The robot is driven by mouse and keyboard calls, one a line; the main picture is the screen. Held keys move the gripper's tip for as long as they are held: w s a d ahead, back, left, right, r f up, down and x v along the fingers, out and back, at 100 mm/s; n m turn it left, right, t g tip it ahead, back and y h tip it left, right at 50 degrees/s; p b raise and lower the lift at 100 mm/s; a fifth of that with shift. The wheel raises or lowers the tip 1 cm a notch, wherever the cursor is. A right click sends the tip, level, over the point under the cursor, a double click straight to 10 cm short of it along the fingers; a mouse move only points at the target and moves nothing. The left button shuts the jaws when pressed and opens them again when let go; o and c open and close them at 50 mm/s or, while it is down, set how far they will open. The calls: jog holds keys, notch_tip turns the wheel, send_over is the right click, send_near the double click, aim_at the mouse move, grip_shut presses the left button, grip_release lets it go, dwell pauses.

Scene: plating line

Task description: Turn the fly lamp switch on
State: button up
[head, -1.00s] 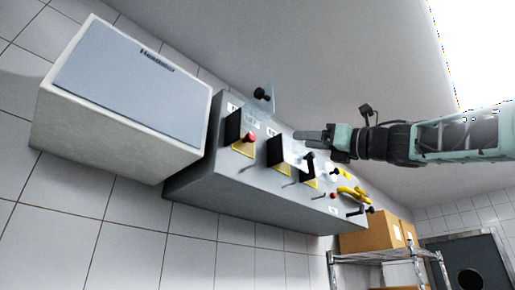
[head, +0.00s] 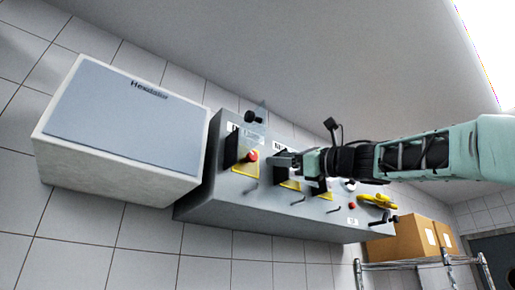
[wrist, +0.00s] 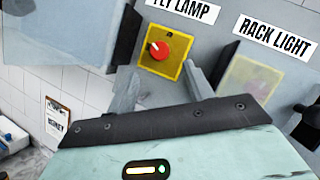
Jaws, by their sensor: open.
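The fly lamp switch (wrist: 158,50) is a red round knob with a pale mark, on a yellow plate under the "FLY LAMP" label (wrist: 183,8) in the wrist view. It looks uncovered there. My gripper (wrist: 160,88) is open and empty, its two fingers below the plate, one to each side. I cannot tell whether they touch the panel. In the head view my gripper (head: 286,160) is at the second switch position of the grey panel (head: 225,200), and its body hides the knob there.
The rack light switch (wrist: 248,78) shows through a clear cover to the right. Another red knob (head: 251,156) sits left of my gripper. A large pale box (head: 120,120) stands left of the panel. A yellow item (head: 377,201), cartons (head: 410,240) and a wire rack (head: 420,264) lie to the right.

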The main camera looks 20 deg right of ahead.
aim_at(255, 156)
jog(key=p+x, duration=0.3)
jog(key=x, duration=0.3)
jog(key=shift+w+a+r, duration=0.1)
jog(key=shift+w+r, duration=0.1)
jog(key=shift+r, duration=0.1)
jog(key=shift+p+x, duration=0.65)
jog(key=shift+x, duration=0.2)
jog(key=shift+f, duration=0.25)
jog(key=c, duration=1)
